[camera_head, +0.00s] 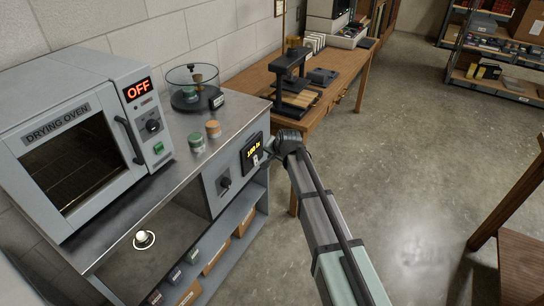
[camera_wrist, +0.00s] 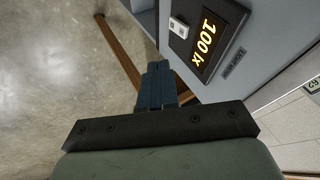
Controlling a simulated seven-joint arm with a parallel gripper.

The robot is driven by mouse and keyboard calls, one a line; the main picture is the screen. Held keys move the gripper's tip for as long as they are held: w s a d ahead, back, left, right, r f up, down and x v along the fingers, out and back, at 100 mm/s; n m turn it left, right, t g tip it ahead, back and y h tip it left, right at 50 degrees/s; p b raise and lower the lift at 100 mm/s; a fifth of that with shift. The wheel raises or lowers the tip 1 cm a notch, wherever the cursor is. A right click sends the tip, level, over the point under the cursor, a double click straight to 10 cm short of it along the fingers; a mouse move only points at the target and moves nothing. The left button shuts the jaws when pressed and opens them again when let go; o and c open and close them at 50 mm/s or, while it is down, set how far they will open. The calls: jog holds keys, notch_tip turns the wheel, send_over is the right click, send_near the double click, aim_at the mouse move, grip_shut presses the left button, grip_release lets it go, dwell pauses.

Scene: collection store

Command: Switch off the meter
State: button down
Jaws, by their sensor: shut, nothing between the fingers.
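The meter (camera_head: 253,150) is a dark box on the grey front panel of the metal bench, with a lit yellow display. In the wrist view the meter (camera_wrist: 207,40) reads about "100 lx", and a small pale switch (camera_wrist: 178,27) sits beside the display. My gripper (camera_wrist: 157,66) is shut and empty. Its dark fingertips are close to the meter, below the switch in the wrist view, and appear apart from it. In the head view my wrist is just right of the meter, and the fingertips are hard to make out.
A dark knob (camera_head: 224,183) is left of the meter on the same panel. The drying oven (camera_head: 85,135), showing "OFF", stands on the bench top with two small jars and a glass-covered device (camera_head: 194,88). A wooden table (camera_head: 340,90) stands behind.

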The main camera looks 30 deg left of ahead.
aim_at(255, 160)
jog(key=shift+d+f+h, duration=0.15)
jog(key=shift+f+h, duration=0.15)
jog(key=shift+f, duration=0.4)
jog(key=w+a+f, duration=0.3)
jog(key=a+f, duration=0.5)
jog(key=shift+w+a+f, duration=0.2)
jog(key=shift+f, duration=0.2)
